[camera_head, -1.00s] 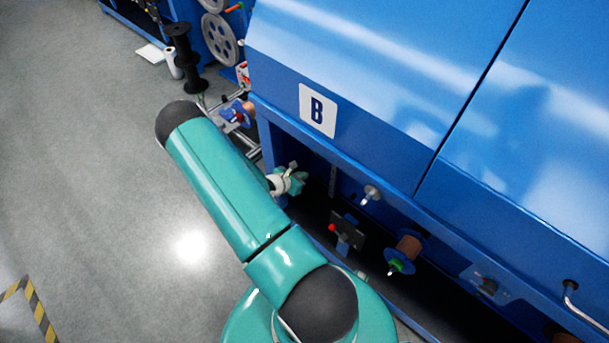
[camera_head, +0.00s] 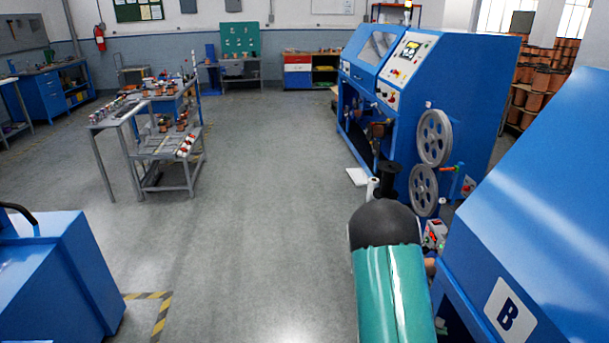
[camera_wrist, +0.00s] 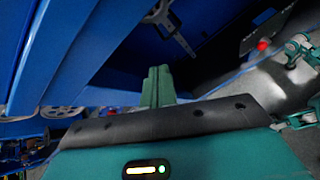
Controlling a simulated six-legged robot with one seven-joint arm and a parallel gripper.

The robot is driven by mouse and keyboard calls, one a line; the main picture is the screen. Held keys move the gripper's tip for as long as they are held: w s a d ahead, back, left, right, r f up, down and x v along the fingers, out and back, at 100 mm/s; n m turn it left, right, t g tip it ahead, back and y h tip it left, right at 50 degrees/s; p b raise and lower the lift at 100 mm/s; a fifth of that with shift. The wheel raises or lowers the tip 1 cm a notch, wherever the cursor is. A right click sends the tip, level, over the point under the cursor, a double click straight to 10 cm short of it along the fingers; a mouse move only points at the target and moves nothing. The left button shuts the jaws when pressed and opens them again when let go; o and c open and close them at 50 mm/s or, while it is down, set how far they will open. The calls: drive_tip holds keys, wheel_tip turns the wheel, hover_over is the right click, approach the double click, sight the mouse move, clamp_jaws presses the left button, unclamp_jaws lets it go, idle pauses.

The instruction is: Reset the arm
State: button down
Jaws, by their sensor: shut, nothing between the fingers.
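My gripper (camera_wrist: 158,82) shows in the wrist view, its two green fingers pressed together with nothing between them. It points into the dark space under a blue machine (camera_wrist: 85,50). A grey bracket (camera_wrist: 168,27) lies beyond the fingertips; I see no contact. In the head view my green arm (camera_head: 392,285) stands at the bottom right, close to the blue machine marked B (camera_head: 508,312). My gripper is out of sight in the head view.
A second blue machine with grey pulleys (camera_head: 433,137) stands ahead on the right. A grey work table (camera_head: 165,148) with small parts is at the left. A blue cabinet (camera_head: 60,270) is at the lower left. The grey floor (camera_head: 270,200) between them is clear.

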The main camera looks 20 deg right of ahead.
drive_tip(key=a+r+m+t+y, duration=0.15)
drive_tip(key=a+r+m, duration=0.25)
drive_tip(key=a+r, duration=0.5)
drive_tip(key=a+r+m+t+y, duration=0.1)
drive_tip(key=a+r+m+y, duration=0.2)
drive_tip(key=a+r, duration=0.65)
drive_tip(key=s+a+r+m+t+y, duration=0.1)
drive_tip(key=s+a+r+t+y, duration=0.1)
drive_tip(key=s+a+r, duration=0.3)
drive_tip(key=s+a+r+m+t+y, duration=0.2)
drive_tip(key=s+a+r+t+y, duration=0.1)
drive_tip(key=a+r, duration=0.8)
drive_tip(key=s+a+y, duration=0.1)
drive_tip(key=s+a, duration=0.1)
drive_tip(key=shift+s, duration=0.3)
drive_tip(key=shift+d, duration=0.1)
